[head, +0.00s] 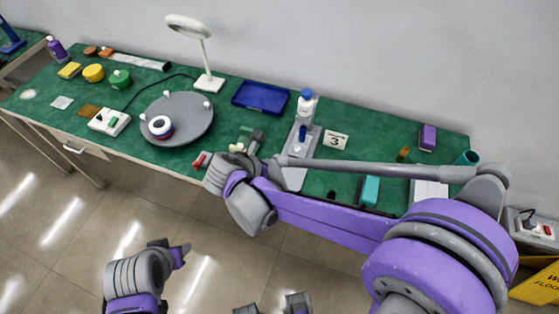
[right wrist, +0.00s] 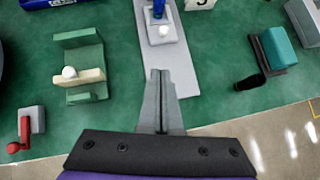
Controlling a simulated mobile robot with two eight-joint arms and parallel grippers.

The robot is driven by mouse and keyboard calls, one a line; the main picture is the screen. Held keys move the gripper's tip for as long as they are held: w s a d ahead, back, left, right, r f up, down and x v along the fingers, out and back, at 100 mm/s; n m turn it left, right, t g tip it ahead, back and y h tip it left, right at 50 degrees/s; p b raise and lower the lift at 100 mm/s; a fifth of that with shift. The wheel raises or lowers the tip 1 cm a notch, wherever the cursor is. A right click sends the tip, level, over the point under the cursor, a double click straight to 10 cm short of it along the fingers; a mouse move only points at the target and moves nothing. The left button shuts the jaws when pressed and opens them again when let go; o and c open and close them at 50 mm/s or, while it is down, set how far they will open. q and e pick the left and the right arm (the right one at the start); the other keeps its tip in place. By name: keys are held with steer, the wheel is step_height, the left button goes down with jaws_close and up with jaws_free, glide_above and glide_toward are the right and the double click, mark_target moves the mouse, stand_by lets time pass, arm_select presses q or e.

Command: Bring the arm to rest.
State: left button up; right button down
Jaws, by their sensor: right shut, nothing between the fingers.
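My right arm reaches in from the right over the bench. Its gripper (head: 256,140) is above the front part of the green bench top (head: 225,135). In the right wrist view the right gripper (right wrist: 160,75) is shut and empty, its fingertips overlapping the near part of a grey plate (right wrist: 178,75) in the picture. My left gripper (head: 180,254) is low at the left, over the floor and apart from the bench; its finger gap is unclear.
A white bottle with a blue cap (head: 306,105) stands at the plate's far end. A green fixture (right wrist: 80,65) and a red-handled block (right wrist: 27,130) are left of the right gripper. A turntable (head: 185,110), lamp (head: 203,55) and blue tray (head: 260,97) are further away. Floor in front is open.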

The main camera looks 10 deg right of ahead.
steer(key=shift+v, duration=1.15)
steer(key=s+d+m+y, duration=0.3)
steer(key=s+m, duration=0.5)
steer(key=m, duration=0.5)
steer(key=s+d+m+y+p, duration=0.1)
steer(key=s+d+m+y, duration=0.2)
steer(key=m, duration=1)
steer(key=s+d, duration=0.3)
steer(key=s, duration=0.2)
steer(key=shift+s+g+y, duration=0.3)
steer(key=shift+y, duration=0.1)
